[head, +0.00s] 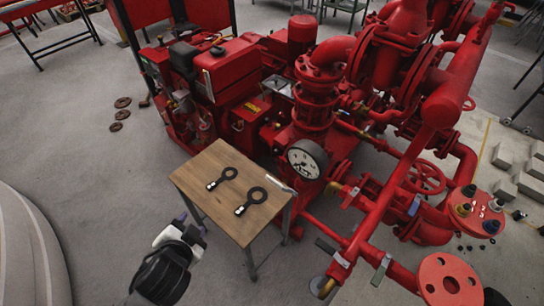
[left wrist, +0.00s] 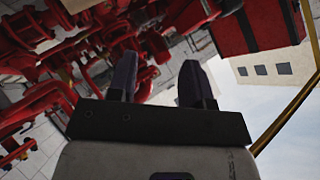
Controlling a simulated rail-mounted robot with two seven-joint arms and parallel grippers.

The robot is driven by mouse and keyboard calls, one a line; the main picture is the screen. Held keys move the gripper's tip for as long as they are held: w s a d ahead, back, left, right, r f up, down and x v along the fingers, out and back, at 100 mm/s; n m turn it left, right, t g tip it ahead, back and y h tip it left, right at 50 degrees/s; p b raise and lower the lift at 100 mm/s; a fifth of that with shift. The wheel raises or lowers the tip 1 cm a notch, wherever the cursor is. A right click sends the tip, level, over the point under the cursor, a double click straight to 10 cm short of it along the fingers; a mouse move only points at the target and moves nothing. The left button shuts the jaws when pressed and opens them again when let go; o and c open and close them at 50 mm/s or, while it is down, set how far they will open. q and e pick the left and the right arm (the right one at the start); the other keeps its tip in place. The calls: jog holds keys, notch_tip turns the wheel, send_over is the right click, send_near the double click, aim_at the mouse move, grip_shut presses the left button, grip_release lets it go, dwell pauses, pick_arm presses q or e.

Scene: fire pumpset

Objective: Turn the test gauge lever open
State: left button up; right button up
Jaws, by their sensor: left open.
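A round white-faced gauge (head: 303,163) with a dark rim stands at the right edge of a small wooden table, in front of the red pump. Brass fittings (head: 334,187) show just right of and below it. Several small grey lever handles sit on the red pipes, one (head: 328,247) below the gauge and one (head: 381,268) further right. I cannot tell which is the test gauge lever. My left gripper (head: 190,224) is left of the table, apart from the gauge and pipes. Its fingers are apart and empty in the left wrist view (left wrist: 158,82). My right gripper is not in view.
The wooden table (head: 245,225) holds two black ring-ended tools (head: 222,178) (head: 250,201). A red handwheel (head: 427,178) and pipes crowd the right side. Grey blocks (head: 530,175) lie at far right. The floor left of the table is mostly clear.

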pick_arm(q)
notch_tip(320, 180, up, 4)
jog(key=w+r+m+t+p, duration=0.1)
jog(key=w+m+p, duration=0.1)
jog(key=m+t+h, duration=0.2)
jog(key=m+h, duration=1)
jog(key=m, duration=0.3)
send_near(273, 183)
jog(key=b+x, duration=0.2)
jog(key=x, duration=0.6)
jog(key=shift+w+d, duration=0.15)
jog(key=shift+x, duration=0.85)
jog(key=shift+w+d, duration=0.1)
jog(key=shift+d, duration=0.05)
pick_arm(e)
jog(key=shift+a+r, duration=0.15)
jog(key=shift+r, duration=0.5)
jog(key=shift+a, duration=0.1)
pick_arm(q)
jog(key=shift+c, duration=0.4)
